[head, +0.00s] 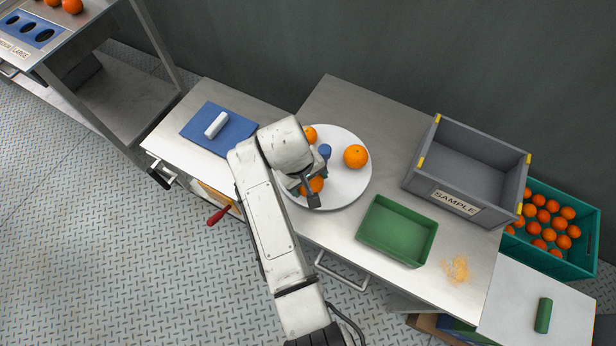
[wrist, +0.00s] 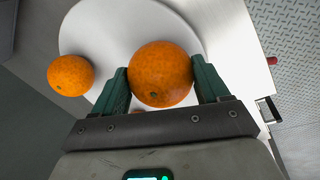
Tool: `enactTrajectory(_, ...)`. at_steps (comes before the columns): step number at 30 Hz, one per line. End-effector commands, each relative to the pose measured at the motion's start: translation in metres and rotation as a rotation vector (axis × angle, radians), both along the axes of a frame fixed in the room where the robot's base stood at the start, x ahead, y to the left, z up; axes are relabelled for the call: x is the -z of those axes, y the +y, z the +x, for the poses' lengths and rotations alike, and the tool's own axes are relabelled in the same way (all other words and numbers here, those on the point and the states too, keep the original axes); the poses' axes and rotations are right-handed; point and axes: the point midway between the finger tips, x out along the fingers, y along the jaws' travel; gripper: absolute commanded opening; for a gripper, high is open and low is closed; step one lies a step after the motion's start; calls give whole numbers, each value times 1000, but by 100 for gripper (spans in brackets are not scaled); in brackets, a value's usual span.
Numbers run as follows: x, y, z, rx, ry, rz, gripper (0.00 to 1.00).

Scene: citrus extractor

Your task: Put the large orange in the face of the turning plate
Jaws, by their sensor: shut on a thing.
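The white round plate (head: 345,190) lies on the steel bench, with a blue knob (head: 325,151) near its middle. My gripper (head: 311,188) is over the plate's front left part, shut on an orange (head: 316,184), partly hidden by my arm. In the wrist view this orange (wrist: 161,74) sits between the two green fingers of my gripper (wrist: 163,72), over the plate (wrist: 100,28). I cannot tell whether it touches the plate. A second orange (head: 355,156) is on the plate's right side. A third orange (head: 310,134) is at its back left, partly hidden.
A green tray (head: 370,237) and a grey SAMPLE bin (head: 422,170) stand right of the plate. A blue mat (head: 193,127) with a white block (head: 216,125) is at left. Orange pulp (head: 457,269) lies near the front edge. A teal crate (head: 584,250) of oranges stands far right.

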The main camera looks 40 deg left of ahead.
Motion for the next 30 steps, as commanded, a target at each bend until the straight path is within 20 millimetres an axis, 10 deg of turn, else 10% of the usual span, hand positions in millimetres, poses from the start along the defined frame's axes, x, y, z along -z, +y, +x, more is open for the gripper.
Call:
enactTrajectory(2, 3, 0, 0, 0, 0, 0, 38)
enactTrajectory(3, 2, 0, 0, 0, -1, 1, 78)
enactTrajectory(10, 2, 0, 0, 0, 0, 0, 100)
enactTrajectory(20, -3, 1, -1, 0, -1, 2, 100)
enactTrajectory(30, -60, 5, -13, -2, -2, 3, 100)
